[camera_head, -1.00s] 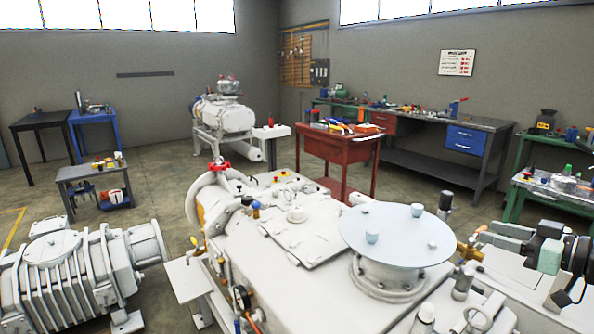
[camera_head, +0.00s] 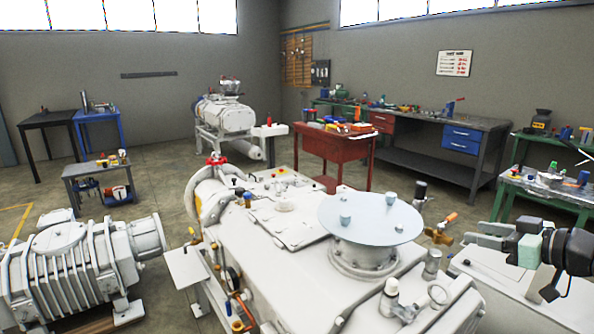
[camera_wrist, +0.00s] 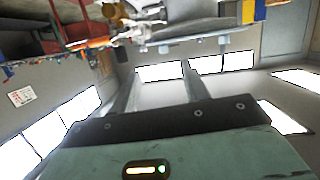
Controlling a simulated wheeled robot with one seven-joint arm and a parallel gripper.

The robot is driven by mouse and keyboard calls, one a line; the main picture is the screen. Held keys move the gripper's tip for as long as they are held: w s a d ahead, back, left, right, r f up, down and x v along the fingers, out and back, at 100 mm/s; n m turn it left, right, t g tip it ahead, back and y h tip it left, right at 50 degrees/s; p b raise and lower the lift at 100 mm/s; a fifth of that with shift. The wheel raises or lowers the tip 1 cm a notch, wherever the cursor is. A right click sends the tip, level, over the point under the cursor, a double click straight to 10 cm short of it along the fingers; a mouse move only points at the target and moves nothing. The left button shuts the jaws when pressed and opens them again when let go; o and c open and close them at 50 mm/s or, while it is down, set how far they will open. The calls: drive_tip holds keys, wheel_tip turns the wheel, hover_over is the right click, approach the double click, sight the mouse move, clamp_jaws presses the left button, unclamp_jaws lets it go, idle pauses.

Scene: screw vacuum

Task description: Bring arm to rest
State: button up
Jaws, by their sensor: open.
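My gripper (camera_head: 484,235) is at the right of the head view, raised beside the large white vacuum machine (camera_head: 290,240). Its fingers point left and are open with nothing between them. In the wrist view the two fingers (camera_wrist: 160,88) stand apart, with windows and wall behind them. The wrist picture is turned over and partly blurred. A round flat disc (camera_head: 370,219) with small grey knobs sits on the machine's flange.
An orange-handled brass valve (camera_head: 440,234) is just left of my gripper. A green table (camera_head: 560,190) with tools stands behind my arm. A red cart (camera_head: 334,152) and a long workbench (camera_head: 430,160) are further back. Another grey machine (camera_head: 75,265) lies at left.

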drive_tip(key=s+a+f+g+h, duration=0.2)
drive_tip(key=a+g+h, duration=0.3)
drive_tip(key=a, duration=1)
drive_tip(key=s+a+g+h, duration=0.1)
drive_tip(key=s+a+g, duration=0.2)
drive_tip(key=s, duration=0.9)
drive_tip(key=s+a+g+h, duration=0.1)
drive_tip(key=s+a+g, duration=0.3)
drive_tip(key=s, duration=0.9)
drive_tip(key=a, duration=0.3)
drive_tip(key=shift+s+a+r+n+g, duration=0.2)
drive_tip(key=shift+a+n+g, duration=0.1)
drive_tip(key=shift+a+n, duration=0.1)
